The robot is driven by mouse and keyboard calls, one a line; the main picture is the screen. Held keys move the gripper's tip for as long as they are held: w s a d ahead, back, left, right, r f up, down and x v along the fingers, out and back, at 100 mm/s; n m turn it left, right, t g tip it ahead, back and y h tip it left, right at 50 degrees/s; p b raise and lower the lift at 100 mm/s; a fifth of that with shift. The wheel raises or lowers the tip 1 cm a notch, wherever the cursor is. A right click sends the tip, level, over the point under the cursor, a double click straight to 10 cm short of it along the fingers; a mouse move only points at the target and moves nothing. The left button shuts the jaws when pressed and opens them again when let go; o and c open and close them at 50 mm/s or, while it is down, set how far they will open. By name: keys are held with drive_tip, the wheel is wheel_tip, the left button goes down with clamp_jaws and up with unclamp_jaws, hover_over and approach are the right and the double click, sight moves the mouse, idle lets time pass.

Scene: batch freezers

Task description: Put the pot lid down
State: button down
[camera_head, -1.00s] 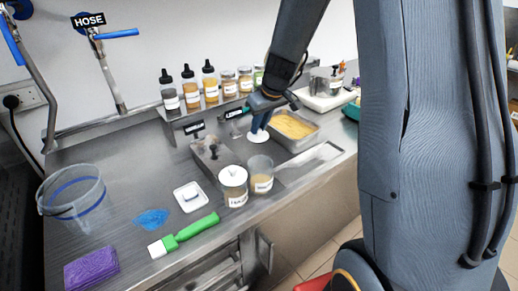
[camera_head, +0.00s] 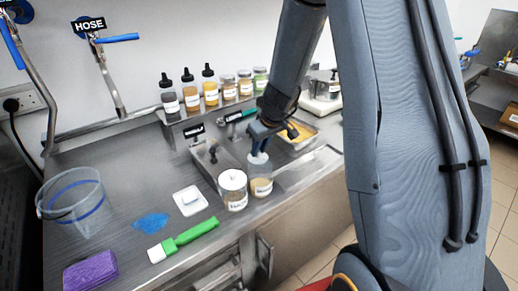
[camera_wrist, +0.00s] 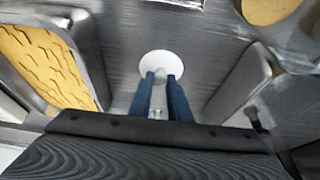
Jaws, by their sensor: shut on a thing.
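My gripper (camera_head: 258,148) is shut on a small white round lid (camera_wrist: 153,61). In the wrist view its two blue fingers (camera_wrist: 160,80) close on the lid's central knob, with the flat white disc beyond them. In the head view a bit of the white lid (camera_head: 257,158) shows under the fingers, just above or behind the open jar (camera_head: 261,186) of tan contents. From these views I cannot tell whether the lid touches anything. A second jar (camera_head: 233,192) beside it has a white lid on.
A steel pan of yellow food (camera_head: 308,140) stands behind the gripper and a narrow steel container (camera_head: 207,160) to its left. Bottles (camera_head: 191,90) and small jars line the back shelf. A white dish (camera_head: 190,200), green brush (camera_head: 183,238) and clear bucket (camera_head: 75,203) lie further left.

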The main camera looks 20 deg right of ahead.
drive_tip(key=c, duration=1.7)
unclamp_jaws()
drive_tip(key=shift+o, duration=0.2)
drive_tip(key=shift+r, duration=0.35)
drive_tip(key=b+v, duration=0.1)
drive_tip(key=v, duration=1)
drive_tip(key=shift+s+r, duration=0.15)
drive_tip(key=shift+s, duration=0.1)
